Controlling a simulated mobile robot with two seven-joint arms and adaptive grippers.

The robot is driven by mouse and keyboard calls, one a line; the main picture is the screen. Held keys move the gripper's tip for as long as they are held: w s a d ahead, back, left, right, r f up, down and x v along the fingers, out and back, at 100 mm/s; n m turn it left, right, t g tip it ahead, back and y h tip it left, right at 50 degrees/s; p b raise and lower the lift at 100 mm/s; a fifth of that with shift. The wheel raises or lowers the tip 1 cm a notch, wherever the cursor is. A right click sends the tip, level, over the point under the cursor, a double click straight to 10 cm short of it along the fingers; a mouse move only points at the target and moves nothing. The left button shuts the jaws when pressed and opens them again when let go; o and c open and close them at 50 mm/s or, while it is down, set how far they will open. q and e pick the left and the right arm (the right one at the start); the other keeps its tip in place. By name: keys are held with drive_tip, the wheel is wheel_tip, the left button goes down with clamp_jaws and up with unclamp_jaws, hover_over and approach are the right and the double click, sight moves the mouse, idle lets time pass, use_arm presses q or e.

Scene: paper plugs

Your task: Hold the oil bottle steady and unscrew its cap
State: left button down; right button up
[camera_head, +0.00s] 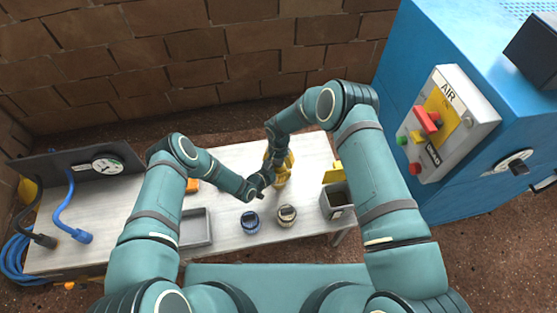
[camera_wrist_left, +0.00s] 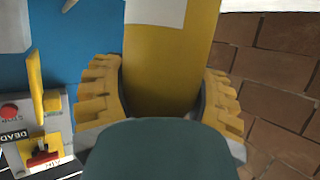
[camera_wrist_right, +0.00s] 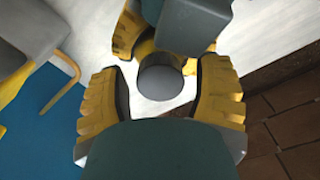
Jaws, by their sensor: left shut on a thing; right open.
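The oil bottle (camera_wrist_left: 165,70) is yellow with a white label, and fills the gap between my left gripper's fingers in the left wrist view. My left gripper (camera_wrist_left: 158,78) is shut on its body. In the head view the yellow bottle (camera_head: 282,172) is partly hidden by my arms. The dark grey round cap (camera_wrist_right: 160,83) shows in the right wrist view, between the fingers of my right gripper (camera_wrist_right: 161,75). That gripper is open, above the bottle, with a gap on each side of the cap. My left gripper shows at the top of that view.
On the pale table (camera_head: 225,160) stand a grey tray (camera_head: 196,228), a blue-ringed jar (camera_head: 251,222), a beige jar (camera_head: 287,215) and a grey bin (camera_head: 338,202). A dark panel with blue hoses (camera_head: 70,205) is at left. A blue machine (camera_head: 450,90) stands at right.

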wheel_tip(320, 180, up, 4)
drive_tip(key=shift+r, duration=0.2)
drive_tip(key=shift+o, duration=0.3)
drive_tip(key=shift+r, duration=0.1)
wheel_tip(320, 180, up, 3)
drive_tip(key=m, duration=0.3)
drive_tip(key=shift+f, duration=3.85)
clamp_jaws()
drive_tip(key=shift+n, duration=1.5)
